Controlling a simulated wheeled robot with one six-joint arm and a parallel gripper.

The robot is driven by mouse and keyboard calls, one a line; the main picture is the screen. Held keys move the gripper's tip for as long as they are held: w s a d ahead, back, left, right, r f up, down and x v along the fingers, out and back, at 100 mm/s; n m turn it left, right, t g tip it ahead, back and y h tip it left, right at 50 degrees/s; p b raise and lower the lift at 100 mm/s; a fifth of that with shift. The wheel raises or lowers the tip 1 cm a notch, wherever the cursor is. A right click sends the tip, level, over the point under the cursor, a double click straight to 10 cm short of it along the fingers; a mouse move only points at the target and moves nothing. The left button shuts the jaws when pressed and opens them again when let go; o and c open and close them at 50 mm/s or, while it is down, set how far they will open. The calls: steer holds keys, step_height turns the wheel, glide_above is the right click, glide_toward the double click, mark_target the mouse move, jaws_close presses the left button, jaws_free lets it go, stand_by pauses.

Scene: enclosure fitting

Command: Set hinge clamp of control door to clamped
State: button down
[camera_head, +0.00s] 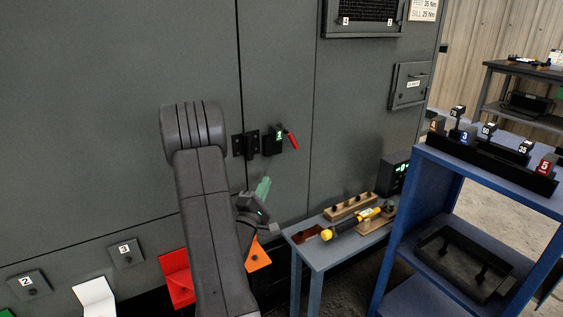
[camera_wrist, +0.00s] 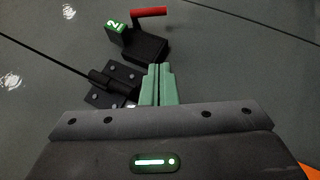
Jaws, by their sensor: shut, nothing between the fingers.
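The hinge clamp is a black block (camera_head: 270,147) on the grey enclosure front, with a green-lit number tag (camera_head: 279,134) and a red handle (camera_head: 292,140) slanting down to the right. A black hinge (camera_head: 245,144) sits just left of it, on the door seam. In the wrist view the clamp block (camera_wrist: 146,47), tag (camera_wrist: 115,27) and red handle (camera_wrist: 150,11) show beyond my fingers, with the hinge (camera_wrist: 112,84) nearer. My gripper (camera_head: 264,187) is shut and empty, with green fingertips, below the clamp and apart from the handle. The wrist view shows its fingertips (camera_wrist: 158,72) together.
A blue bench (camera_head: 315,256) with a yellow-and-black tool (camera_head: 352,223) stands right of my gripper. A blue shelf (camera_head: 490,178) with numbered blocks is farther right. Red (camera_head: 177,279) and orange (camera_head: 258,257) holders are low on the enclosure. The panel around the clamp is clear.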

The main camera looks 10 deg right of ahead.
steer(key=s+d+b+x, duration=0.1)
steer(key=d+x, duration=0.1)
steer(key=x, duration=1)
steer(key=shift+d+r+b, duration=0.2)
steer(key=shift+r+b, duration=0.1)
steer(key=shift+r, duration=0.2)
steer(key=shift+s+f, duration=0.1)
steer(key=shift+f, duration=0.05)
steer(key=shift+d+n+t+b, duration=0.2)
steer(key=shift+n+t+b, duration=0.1)
steer(key=shift+b, duration=0.25)
